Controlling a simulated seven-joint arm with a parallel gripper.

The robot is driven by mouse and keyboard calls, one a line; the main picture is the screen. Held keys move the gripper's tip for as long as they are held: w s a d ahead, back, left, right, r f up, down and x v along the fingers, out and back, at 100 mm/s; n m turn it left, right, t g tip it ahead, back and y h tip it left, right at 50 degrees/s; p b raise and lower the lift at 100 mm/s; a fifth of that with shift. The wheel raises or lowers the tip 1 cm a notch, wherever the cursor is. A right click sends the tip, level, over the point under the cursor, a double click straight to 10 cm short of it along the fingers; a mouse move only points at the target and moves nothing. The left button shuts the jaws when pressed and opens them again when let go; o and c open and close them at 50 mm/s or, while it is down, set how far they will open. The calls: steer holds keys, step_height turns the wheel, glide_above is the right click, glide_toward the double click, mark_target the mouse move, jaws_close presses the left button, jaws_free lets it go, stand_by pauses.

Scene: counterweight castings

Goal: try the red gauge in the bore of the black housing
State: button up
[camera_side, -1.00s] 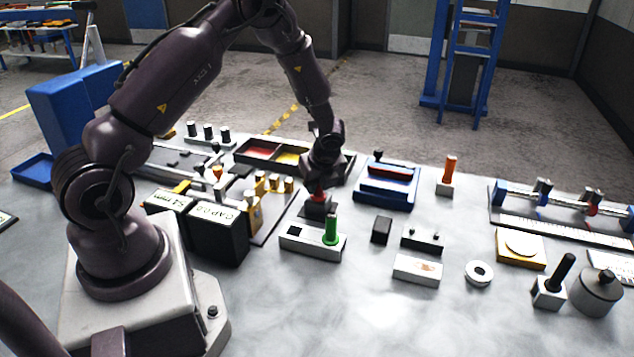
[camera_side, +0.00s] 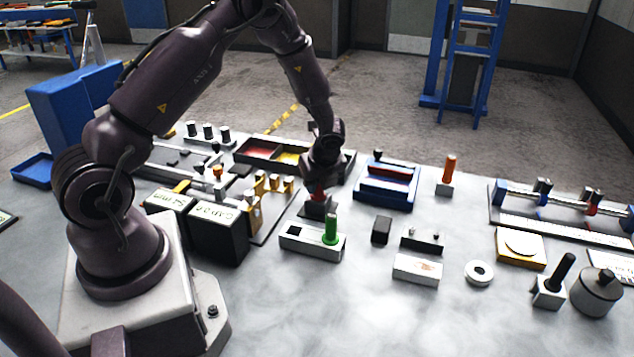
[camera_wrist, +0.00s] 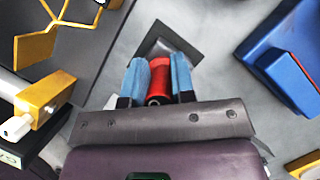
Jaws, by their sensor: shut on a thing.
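My gripper (camera_wrist: 159,82) points down and is shut on the red gauge (camera_wrist: 159,75), which sits between its two blue finger pads in the wrist view. In the side view the red gauge (camera_side: 318,194) shows as a small red patch under my gripper, directly above the black housing (camera_side: 317,210). The housing (camera_wrist: 165,41) also shows beyond the fingertips in the wrist view, partly covered by the gauge and fingers. The bore is hidden, so I cannot tell whether the gauge's lower end is inside it.
A grey block with a green gauge (camera_side: 331,230) stands just in front of the housing. A blue fixture (camera_side: 386,190) is to the right, and a small black block (camera_side: 381,230) lies nearer. Brass-coloured fixtures (camera_side: 272,184) and black boxes (camera_side: 218,232) crowd the left.

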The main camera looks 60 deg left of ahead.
steer(key=shift+d, duration=0.1)
steer(key=shift+r, duration=1.75)
steer(key=shift+r, duration=2.55)
